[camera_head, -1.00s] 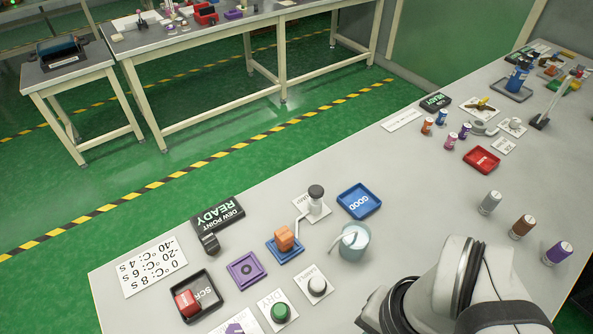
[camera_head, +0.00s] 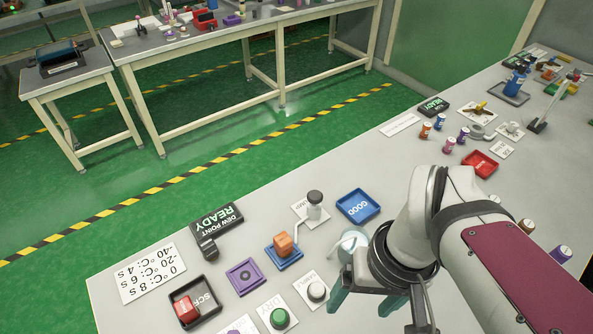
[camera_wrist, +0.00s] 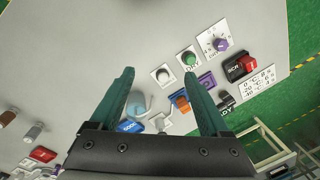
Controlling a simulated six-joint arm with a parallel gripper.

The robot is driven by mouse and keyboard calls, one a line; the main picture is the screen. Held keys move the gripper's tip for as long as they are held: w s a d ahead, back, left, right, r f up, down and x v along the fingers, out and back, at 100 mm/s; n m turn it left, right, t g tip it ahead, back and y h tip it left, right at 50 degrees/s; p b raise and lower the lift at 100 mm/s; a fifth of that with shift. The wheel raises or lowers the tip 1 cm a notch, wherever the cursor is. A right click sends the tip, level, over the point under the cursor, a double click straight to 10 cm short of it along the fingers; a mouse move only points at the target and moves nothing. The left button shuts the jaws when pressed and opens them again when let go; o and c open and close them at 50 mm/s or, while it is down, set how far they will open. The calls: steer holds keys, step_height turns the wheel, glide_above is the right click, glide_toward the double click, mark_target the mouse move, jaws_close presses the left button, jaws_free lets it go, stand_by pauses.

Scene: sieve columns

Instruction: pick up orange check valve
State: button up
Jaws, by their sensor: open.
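The orange check valve (camera_head: 284,244) sits on a small blue tray (camera_head: 288,262) in the front left part of the bench. In the wrist view the orange valve (camera_wrist: 181,103) shows between the fingers, nearer the right one. My gripper (camera_head: 364,302) is open and empty, to the right of the valve and in front of it, with its teal fingers pointing down. In the wrist view its fingertips (camera_wrist: 158,74) stand wide apart. Part of the light-blue cup (camera_head: 350,246) is hidden behind my arm in the head view.
A purple tray (camera_head: 246,278) lies left of the valve and a grey-capped fitting (camera_head: 314,206) stands behind it. A blue GOOD tray (camera_head: 359,206), a scrap tray (camera_head: 213,300) with a red block, and green (camera_head: 280,318) and white (camera_head: 317,291) buttons are nearby.

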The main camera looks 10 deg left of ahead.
steer(key=w+a+n, duration=0.6)
steer(key=w+n, duration=0.6)
steer(key=n, duration=0.1)
steer(key=n+h, duration=0.1)
steer(key=n, duration=1.1)
glide_above(283, 238)
steer(key=d, duration=0.1)
step_height(283, 238, down, 6)
steer(key=r, duration=0.1)
steer(key=shift+n, duration=0.4)
steer(key=f, duration=1.1)
steer(key=a+f, duration=0.1)
steer(key=f, duration=0.4)
steer(key=shift+f, duration=0.4)
jaws_close()
